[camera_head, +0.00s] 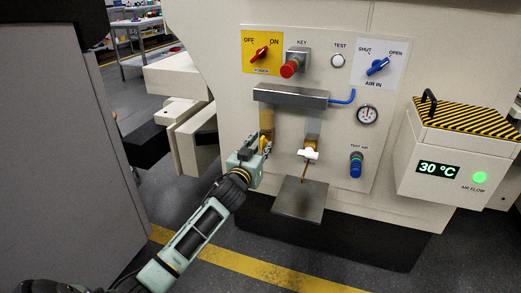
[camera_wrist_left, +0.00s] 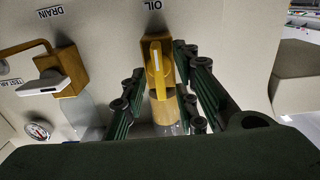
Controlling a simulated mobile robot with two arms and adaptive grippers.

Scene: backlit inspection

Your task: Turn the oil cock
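The oil cock (camera_wrist_left: 155,76) has a brass body and a yellow lever, below the OIL label in the left wrist view. My left gripper (camera_wrist_left: 159,64) is open, with one finger on each side of the lever and visible gaps between. In the head view my left gripper (camera_head: 251,157) is at the panel's lower left, at the foot of an amber sight tube (camera_head: 266,118). It hides most of the oil cock there. Whether a finger touches the lever cannot be told. My right gripper is not in view.
The drain cock (camera_head: 309,153) with a white lever is just right, a thin brown line below it. A metal plate (camera_head: 299,200) juts out underneath. A metal block (camera_head: 291,96) with a blue hose is above. A box reading 30 °C (camera_head: 438,169) stands right.

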